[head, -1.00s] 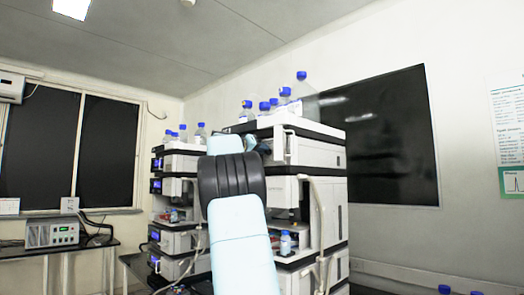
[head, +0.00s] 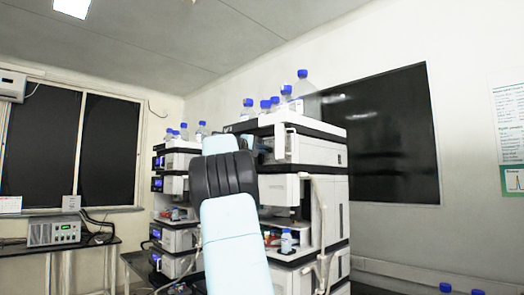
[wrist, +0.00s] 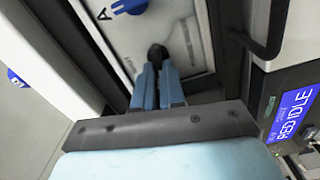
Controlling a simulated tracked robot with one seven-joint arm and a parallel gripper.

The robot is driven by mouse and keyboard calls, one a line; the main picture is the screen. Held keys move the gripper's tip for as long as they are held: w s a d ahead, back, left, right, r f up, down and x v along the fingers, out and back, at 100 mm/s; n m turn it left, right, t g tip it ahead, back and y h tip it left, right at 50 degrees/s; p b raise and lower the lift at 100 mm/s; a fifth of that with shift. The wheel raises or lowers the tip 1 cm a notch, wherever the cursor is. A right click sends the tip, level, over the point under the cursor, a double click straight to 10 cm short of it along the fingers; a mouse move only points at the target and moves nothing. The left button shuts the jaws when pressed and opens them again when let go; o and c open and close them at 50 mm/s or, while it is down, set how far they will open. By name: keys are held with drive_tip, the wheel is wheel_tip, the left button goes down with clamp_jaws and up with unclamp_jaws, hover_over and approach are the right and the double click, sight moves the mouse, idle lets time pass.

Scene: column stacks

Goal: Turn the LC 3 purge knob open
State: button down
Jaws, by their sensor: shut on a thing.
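In the wrist view, my gripper (wrist: 157,76) has its two light blue fingers close together, shut on a small dark round knob (wrist: 157,53). The knob stands out from a pale panel (wrist: 192,30) with a dark edge. Its marks and how far it is turned cannot be made out. In the head view, my arm covers the front of the nearer instrument stack (head: 330,185), and my gripper and the knob are hidden there.
A blue part (wrist: 130,5) lies near a letter A. A dark handle-like bar (wrist: 270,35) and a lit blue display (wrist: 296,113) are at the right. Blue-capped bottles (head: 303,85) top the nearer stack. A farther stack (head: 172,185) stands left.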

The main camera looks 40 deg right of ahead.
drive_tip(key=shift+w+a+f+n, duration=0.1)
drive_tip(key=shift+w+f+n, duration=0.05)
drive_tip(key=shift+n, duration=0.35)
drive_tip(key=c, duration=1.5)
unclamp_jaws()
drive_tip(key=shift+w, duration=0.1)
drive_tip(key=shift+o, duration=1.4)
drive_tip(key=s+a, duration=0.1)
drive_tip(key=a, duration=1.2)
drive_tip(key=shift+a, duration=0.35)
drive_tip(key=shift+s+f, duration=0.15)
